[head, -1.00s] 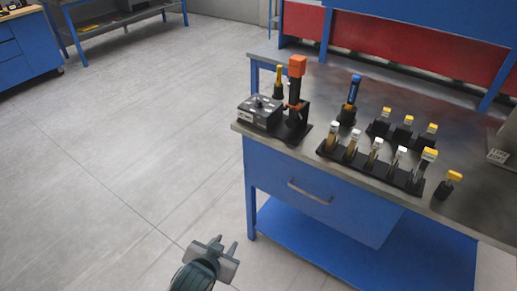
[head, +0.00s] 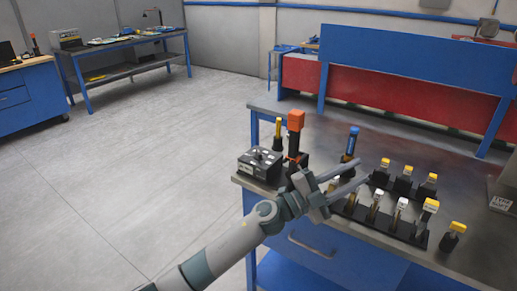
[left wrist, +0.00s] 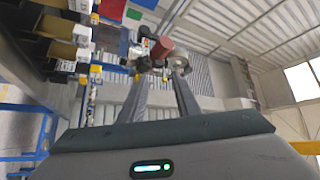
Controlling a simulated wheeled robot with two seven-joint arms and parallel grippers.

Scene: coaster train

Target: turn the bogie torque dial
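A dark grey box (head: 260,165) stands at the near left corner of the workbench. A small dark knob (head: 258,153), which looks like the dial, sits on its top with pale marks around it. My left gripper (head: 362,170) is in front of the bench's tool rack, to the right of the box and apart from it. Its two fingers are spread with nothing between them. They also show apart in the left wrist view (left wrist: 160,85). I cannot make out the dial in that view. My right gripper is in neither view.
An orange-topped black tool (head: 295,135) stands right beside the box. A blue-handled tool (head: 352,143) and a black rack (head: 410,232) of several yellow- and white-capped tools stand farther right. Open floor lies left.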

